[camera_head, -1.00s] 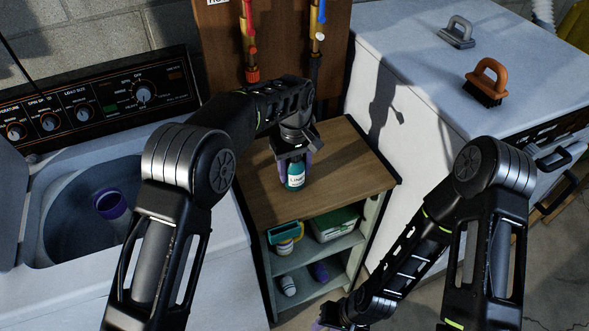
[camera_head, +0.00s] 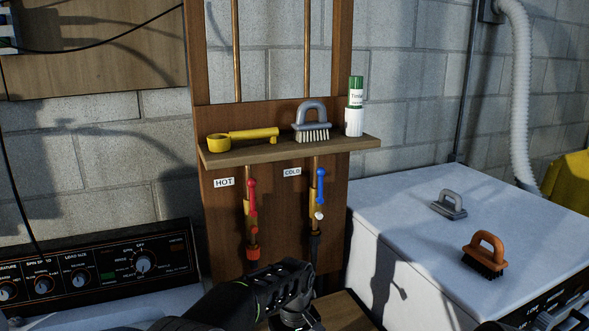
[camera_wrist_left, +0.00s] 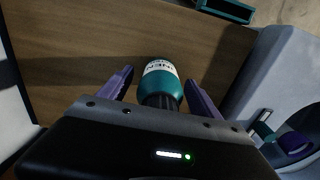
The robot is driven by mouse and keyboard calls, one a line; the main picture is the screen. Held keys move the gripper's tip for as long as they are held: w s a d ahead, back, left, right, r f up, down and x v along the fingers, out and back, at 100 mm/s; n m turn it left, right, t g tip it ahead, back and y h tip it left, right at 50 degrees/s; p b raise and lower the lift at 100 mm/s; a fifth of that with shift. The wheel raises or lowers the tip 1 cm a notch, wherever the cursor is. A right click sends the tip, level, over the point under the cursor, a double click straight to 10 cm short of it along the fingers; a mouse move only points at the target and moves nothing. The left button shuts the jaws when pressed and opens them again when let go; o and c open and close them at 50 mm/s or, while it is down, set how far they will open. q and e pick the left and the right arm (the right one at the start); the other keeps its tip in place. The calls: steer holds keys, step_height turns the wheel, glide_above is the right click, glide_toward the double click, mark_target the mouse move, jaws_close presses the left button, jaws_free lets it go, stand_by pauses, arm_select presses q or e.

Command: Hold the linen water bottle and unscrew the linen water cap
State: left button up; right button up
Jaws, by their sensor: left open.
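The linen water bottle (camera_wrist_left: 160,72), teal with a white label, stands on the wooden cabinet top in the left wrist view. A dark ribbed part at its near end, which looks like the linen water cap (camera_wrist_left: 160,101), points toward my palm. My left gripper (camera_wrist_left: 159,80) is open, with one purple finger on each side of the bottle and visible gaps between. In the head view only my left wrist shows at the bottom edge; the bottle is out of frame there. My right gripper is not in view.
The wooden cabinet top (camera_wrist_left: 60,70) is mostly clear around the bottle. A teal-rimmed object (camera_wrist_left: 226,10) lies near the picture's top edge. The washer panel (camera_head: 100,268) is at left, a white machine (camera_head: 400,235) with two brushes at right. A wall shelf (camera_head: 290,148) holds several items.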

arm_select(q)
step_height(320, 180, up, 8)
steer(key=shift+f, duration=0.25)
stand_by(0.5)
